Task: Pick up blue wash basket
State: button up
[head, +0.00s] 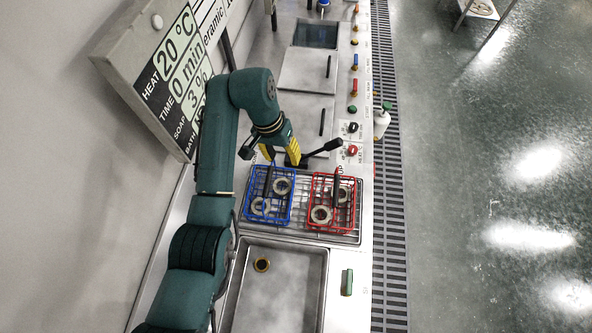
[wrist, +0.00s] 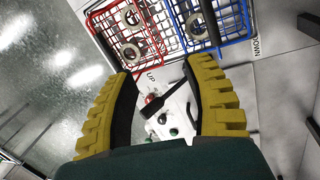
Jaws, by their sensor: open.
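The blue wash basket (head: 250,192) is a wire basket holding metal rings, standing on a wire rack on the steel counter. It has a dark upright handle (head: 268,180). The basket also shows at the top right of the wrist view (wrist: 241,37), cut off by the frame edge. My gripper (head: 280,156) is just behind the basket in the head view, apart from it. In the wrist view its yellow-padded fingers (wrist: 163,68) are spread with nothing between them, and the basket lies beyond the right fingertip.
A red wire basket (head: 312,207) with rings stands right of the blue one on the same rack (head: 357,238). A black lever (head: 325,147) juts close to my gripper. A steel sink (head: 290,275) lies in front, a lidded bath (head: 306,70) behind. A sign panel (head: 130,65) hangs at left.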

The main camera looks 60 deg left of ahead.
jog(key=n, duration=0.1)
send_over(267, 180)
jog(key=f, duration=0.1)
jog(key=s+a+f+n+b, duration=0.1)
jog(key=s+a, duration=0.1)
jog(key=shift+y, duration=0.3)
jog(key=f, duration=0.3)
jog(key=w+f, duration=0.1)
jog(key=f, duration=0.2)
jog(key=d+f+b, duration=0.1)
jog(key=f, duration=0.2)
jog(key=shift+w+f, duration=0.35)
jog(key=shift+f, duration=0.05)
jog(key=f, duration=0.2)
jog(key=d+f, duration=0.1)
jog(key=f, duration=0.1)
jog(key=shift+d+f, duration=0.15)
jog(key=shift+f, duration=0.25)
jog(key=shift+w+f, duration=0.15)
jog(key=shift+f, duration=0.2)
jog(key=shift+c, duration=0.5)
grip_shut()
jog(key=shift+r, duration=0.1)
